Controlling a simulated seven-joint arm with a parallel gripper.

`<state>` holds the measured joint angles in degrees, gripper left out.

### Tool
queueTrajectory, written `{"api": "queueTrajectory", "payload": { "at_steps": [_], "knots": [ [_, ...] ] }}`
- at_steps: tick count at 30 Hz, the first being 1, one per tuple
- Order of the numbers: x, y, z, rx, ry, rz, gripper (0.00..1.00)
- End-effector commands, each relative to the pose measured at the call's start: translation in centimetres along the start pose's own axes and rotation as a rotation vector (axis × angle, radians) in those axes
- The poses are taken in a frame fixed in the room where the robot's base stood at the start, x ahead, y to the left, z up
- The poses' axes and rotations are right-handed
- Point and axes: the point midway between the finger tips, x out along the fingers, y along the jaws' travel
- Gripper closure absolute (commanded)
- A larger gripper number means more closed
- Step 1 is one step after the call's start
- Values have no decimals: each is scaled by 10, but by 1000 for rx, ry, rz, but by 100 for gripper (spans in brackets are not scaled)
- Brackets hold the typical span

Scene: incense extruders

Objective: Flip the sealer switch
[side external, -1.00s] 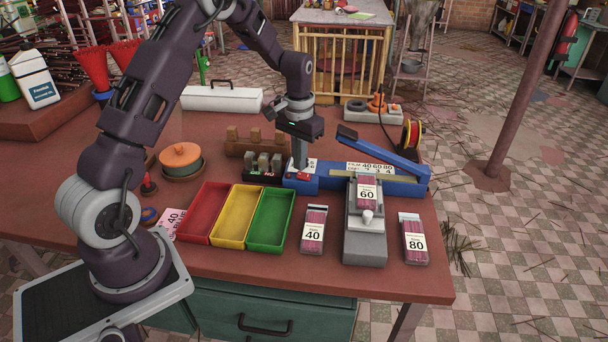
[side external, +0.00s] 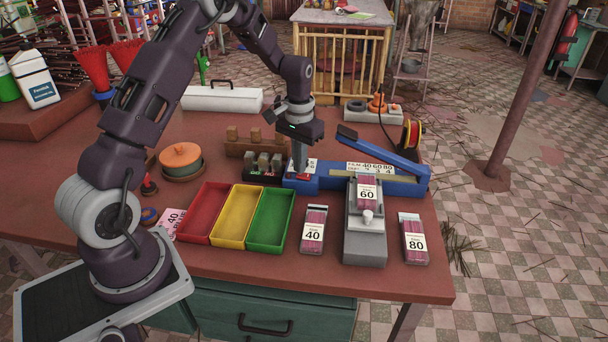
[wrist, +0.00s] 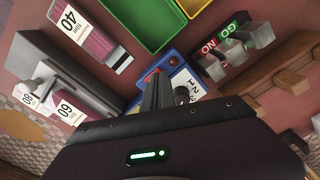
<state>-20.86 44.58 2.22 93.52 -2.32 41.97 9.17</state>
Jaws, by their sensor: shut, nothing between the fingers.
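The blue sealer (side external: 340,183) lies on the red-brown table with its blue lever arm (side external: 385,149) raised. A small red part, apparently the switch (wrist: 150,76), shows on the sealer's blue end in the wrist view, beside a white dial label (wrist: 183,92) with numbers. In the side view this end is at the sealer's left and partly hidden by my fingers. My gripper (side external: 299,168) is shut and empty, pointing down at that end. In the wrist view its fingertips (wrist: 157,82) overlap the edge of the red part; I cannot tell whether they touch it.
Red, yellow and green trays (side external: 235,216) stand to the left. A GO/NO block (side external: 264,168) sits close left of my gripper. A grey scale (side external: 365,245) carries a 60 pack (side external: 367,190); packs marked 40 (side external: 313,230) and 80 (side external: 413,238) lie either side.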

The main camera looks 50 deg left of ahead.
Motion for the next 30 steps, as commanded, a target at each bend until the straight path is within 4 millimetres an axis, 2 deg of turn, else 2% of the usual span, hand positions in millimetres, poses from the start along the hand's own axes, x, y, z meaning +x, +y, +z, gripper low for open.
{"api": "queueTrajectory", "payload": {
  "at_steps": [23,30],
  "knots": [
    [11,0,0,0,0,0,100],
    [-8,0,-1,0,3,0,100]
  ]
}}
